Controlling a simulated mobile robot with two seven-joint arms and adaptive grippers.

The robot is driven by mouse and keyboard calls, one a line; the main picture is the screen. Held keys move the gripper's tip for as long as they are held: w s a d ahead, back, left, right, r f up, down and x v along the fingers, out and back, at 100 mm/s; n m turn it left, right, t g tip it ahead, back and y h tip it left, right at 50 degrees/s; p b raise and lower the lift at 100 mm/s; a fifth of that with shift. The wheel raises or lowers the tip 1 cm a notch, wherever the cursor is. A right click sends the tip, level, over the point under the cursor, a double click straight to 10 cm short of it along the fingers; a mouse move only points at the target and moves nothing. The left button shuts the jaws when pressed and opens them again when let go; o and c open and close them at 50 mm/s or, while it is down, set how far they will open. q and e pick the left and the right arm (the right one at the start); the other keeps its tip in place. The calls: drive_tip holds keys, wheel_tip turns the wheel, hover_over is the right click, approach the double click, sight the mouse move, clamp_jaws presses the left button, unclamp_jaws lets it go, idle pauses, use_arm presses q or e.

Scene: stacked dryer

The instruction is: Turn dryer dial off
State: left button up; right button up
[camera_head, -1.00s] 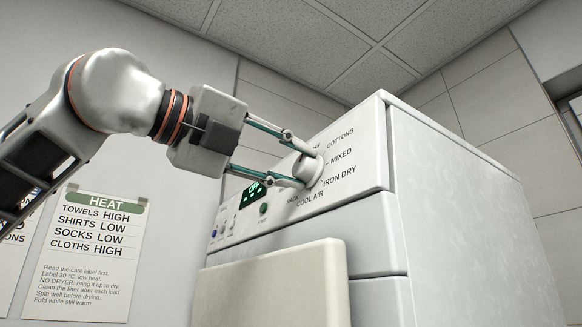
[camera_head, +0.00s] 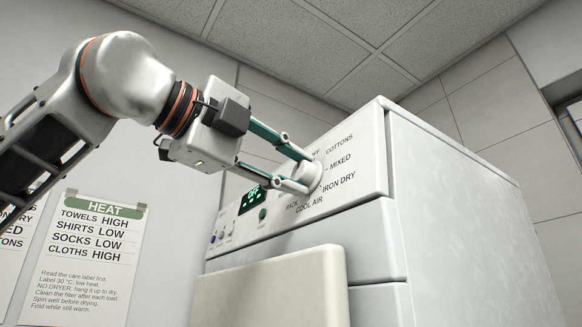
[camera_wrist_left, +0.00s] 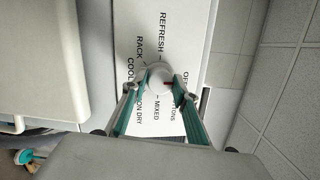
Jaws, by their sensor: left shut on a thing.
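The white round dial (camera_head: 314,177) sits on the slanted top panel of the white dryer (camera_head: 460,220), ringed by printed labels such as COTTONS, MIXED, IRON DRY and COOL AIR. My left gripper (camera_head: 305,172) is shut on the dial, one finger on each side. In the left wrist view the dial (camera_wrist_left: 158,80) lies between the two teal fingers (camera_wrist_left: 159,88). A small red mark on it faces right, towards a label starting "OF" that a finger partly covers. The green display (camera_head: 251,197) shows characters that look like OF. My right gripper is not identifiable.
Small buttons (camera_head: 222,236) line the panel's left end. A cream panel (camera_head: 270,290) stands out below the controls. A HEAT notice (camera_head: 88,245) hangs on the left wall. A small teal-and-white thing (camera_wrist_left: 30,156), unclear, shows at the wrist view's lower left.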

use_arm(q)
drive_tip(key=shift+r, duration=0.1)
drive_tip(key=o, duration=1.1)
drive_tip(key=shift+c, duration=0.2)
drive_tip(key=shift+o, duration=0.2)
drive_tip(key=shift+d, duration=0.1)
use_arm(e)
drive_tip(key=shift+w+r, duration=0.1)
drive_tip(key=shift+w, duration=0.15)
drive_tip(key=shift+w+d, duration=0.1)
use_arm(q)
drive_tip(key=v, duration=1.2)
